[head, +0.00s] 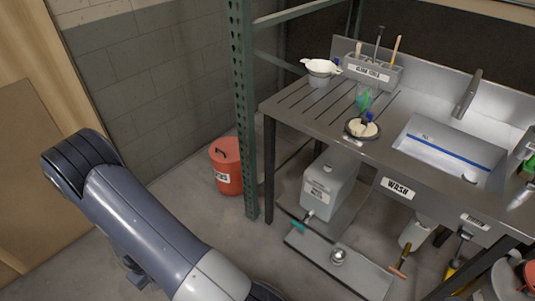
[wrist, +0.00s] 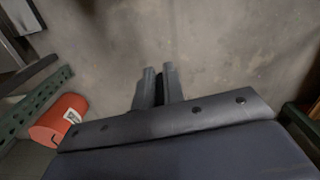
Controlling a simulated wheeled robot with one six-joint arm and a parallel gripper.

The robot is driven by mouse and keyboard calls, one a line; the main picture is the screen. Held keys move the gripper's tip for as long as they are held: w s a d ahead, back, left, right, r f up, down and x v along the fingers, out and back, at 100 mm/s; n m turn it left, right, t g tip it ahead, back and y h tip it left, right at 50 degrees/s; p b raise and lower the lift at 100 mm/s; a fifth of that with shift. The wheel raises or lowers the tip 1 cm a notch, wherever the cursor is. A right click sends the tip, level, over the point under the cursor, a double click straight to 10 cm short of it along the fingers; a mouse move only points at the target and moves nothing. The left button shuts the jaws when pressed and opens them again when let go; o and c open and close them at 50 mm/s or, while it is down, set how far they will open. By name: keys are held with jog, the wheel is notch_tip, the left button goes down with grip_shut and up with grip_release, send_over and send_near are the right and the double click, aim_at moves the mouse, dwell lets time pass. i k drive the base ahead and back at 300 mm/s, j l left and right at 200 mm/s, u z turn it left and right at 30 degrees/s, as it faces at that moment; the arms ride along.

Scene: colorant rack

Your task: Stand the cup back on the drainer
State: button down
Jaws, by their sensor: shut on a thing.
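My gripper (wrist: 159,70) shows in the wrist view, pointing out over bare concrete floor. Its two fingers are close together, shut on a thin dark thing (wrist: 160,89) that I cannot identify. The gripper is out of the head view. In the head view, the ribbed steel drainer (head: 295,103) is the left part of the sink bench. A translucent green-blue thing (head: 364,98) is farther right. I cannot tell which is the task's cup.
A dark round dish (head: 361,129) with a cream piece sits at the bench's front edge. A brush holder (head: 373,74) stands behind. The sink basin (head: 450,150) is to the right. A green rack post (head: 243,110) and a red bin (head: 227,168) stand left of the bench.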

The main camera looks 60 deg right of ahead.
aim_at(343, 115)
jog(key=i+z, duration=0.2)
jog(key=z, duration=1.2)
